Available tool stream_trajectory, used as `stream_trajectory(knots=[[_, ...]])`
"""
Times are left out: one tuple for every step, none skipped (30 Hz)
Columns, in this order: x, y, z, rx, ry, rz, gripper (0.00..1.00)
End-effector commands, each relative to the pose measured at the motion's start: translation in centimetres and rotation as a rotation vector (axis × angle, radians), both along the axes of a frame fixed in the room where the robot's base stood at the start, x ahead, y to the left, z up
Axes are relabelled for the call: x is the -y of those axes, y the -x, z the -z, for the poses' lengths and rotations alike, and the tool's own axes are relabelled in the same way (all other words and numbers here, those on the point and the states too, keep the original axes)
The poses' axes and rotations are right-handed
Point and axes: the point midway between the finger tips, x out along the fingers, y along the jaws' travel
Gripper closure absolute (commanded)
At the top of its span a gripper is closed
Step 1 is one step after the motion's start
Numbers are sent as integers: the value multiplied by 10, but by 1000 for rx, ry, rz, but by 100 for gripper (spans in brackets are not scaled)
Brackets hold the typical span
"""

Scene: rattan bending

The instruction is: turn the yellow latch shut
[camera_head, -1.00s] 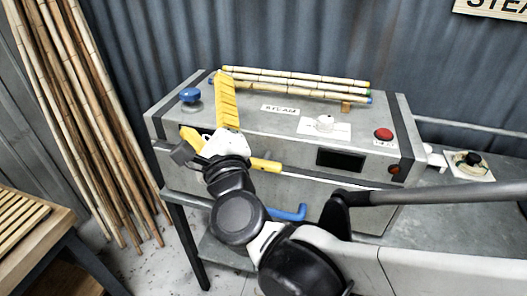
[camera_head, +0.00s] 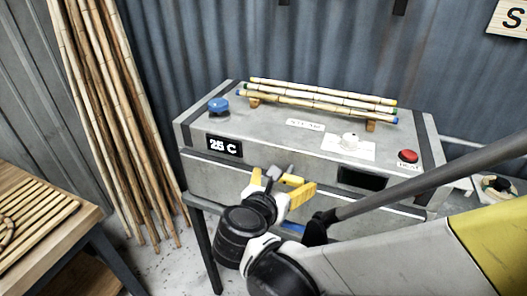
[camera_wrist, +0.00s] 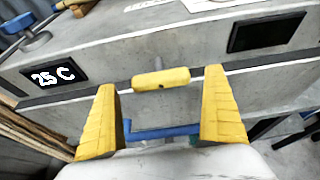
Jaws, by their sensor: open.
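The yellow latch (camera_wrist: 161,78) is a short bar on the front of the grey steam box (camera_wrist: 110,50), lying roughly level across the dark seam in the wrist view. A grey stem shows above it. My gripper (camera_wrist: 160,80) is open, with one yellow finger on each side of the latch and a visible gap to each. In the head view my gripper (camera_head: 286,186) is in front of the box's front face; the latch there is hard to tell from the yellow fingers. Whether the fingers reach past the latch is unclear.
A blue handle (camera_wrist: 165,131) sits below the latch. The box front has a 25 C display (camera_head: 224,146) and a dark panel (camera_head: 361,179).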

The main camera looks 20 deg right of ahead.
Motion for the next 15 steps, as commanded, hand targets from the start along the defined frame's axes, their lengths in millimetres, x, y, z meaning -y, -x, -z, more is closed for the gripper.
stream_trajectory(knots=[[5, -6, 5, 0, 0, 4, 0], [7, -9, 6, 0, 0, 3, 0], [9, -12, 7, 0, 0, 3, 0], [10, -14, 8, 1, 0, 2, 0], [11, -15, 8, 1, 1, 1, 0], [12, -17, 9, 0, 2, 1, 0], [13, -18, 9, 0, 2, 1, 0], [13, -18, 9, 0, 2, 1, 0], [14, -19, 9, 0, 1, 0, 0], [14, -19, 9, 0, 2, -1, 0], [14, -19, 9, 0, 2, -1, 0], [14, -19, 9, 0, 2, -1, 0], [14, -19, 8, 0, 2, -1, 0], [13, -19, 8, 0, 2, -1, 0], [13, -19, 8, 0, 2, -1, 0]])
